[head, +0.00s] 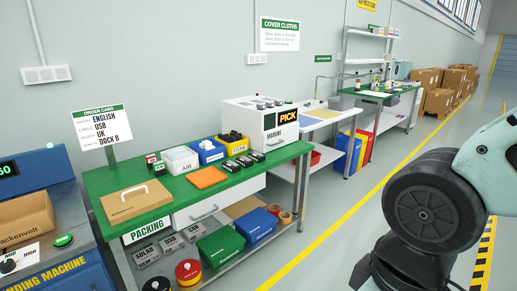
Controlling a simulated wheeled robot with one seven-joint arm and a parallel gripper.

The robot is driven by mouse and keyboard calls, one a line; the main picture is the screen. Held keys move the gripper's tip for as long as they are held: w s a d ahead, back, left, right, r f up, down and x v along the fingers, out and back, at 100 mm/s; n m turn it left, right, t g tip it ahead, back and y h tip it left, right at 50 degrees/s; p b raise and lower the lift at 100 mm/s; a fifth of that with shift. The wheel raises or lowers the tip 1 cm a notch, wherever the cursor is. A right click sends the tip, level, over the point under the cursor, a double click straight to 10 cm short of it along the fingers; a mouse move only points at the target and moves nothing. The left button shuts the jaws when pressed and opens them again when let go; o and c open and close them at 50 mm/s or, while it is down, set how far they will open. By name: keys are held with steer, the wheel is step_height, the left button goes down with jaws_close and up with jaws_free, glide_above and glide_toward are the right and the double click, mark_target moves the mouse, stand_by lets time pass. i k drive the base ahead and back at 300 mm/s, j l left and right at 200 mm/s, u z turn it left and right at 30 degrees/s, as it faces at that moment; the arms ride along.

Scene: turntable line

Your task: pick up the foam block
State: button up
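A flat orange slab (206,177) lies on the green top of the packing bench (176,195), right of a tan case with a handle (135,201). I cannot tell whether it is foam. My arm fills the right side of the view, in front of the floor and well apart from the bench. The fingers of my gripper do not show.
White (180,159) and blue (208,151) bins stand at the back of the bench, near a white marking machine (258,121). Coloured boxes sit on the lower shelf. A blue machine (40,215) stands at the left. The grey floor (325,225) right of the bench is clear.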

mark_target(230, 139)
steer(key=i+l, duration=0.1)
steer(key=i, duration=0.8)
steer(key=i+l, duration=0.15)
steer(key=i, duration=0.75)
steer(key=i+l+u, duration=0.2)
steer(key=i+u, duration=0.15)
steer(key=u, duration=0.15)
steer(key=i+l+u, duration=0.3)
steer(key=u, duration=0.2)
steer(key=i+l+u, duration=0.3)
steer(key=l+u, duration=0.2)
steer(key=i+l+u, duration=0.15)
steer(key=u, duration=0.35)
steer(key=i+l+u, duration=0.1)
steer(key=l+u, duration=0.35)
steer(key=j, duration=0.1)
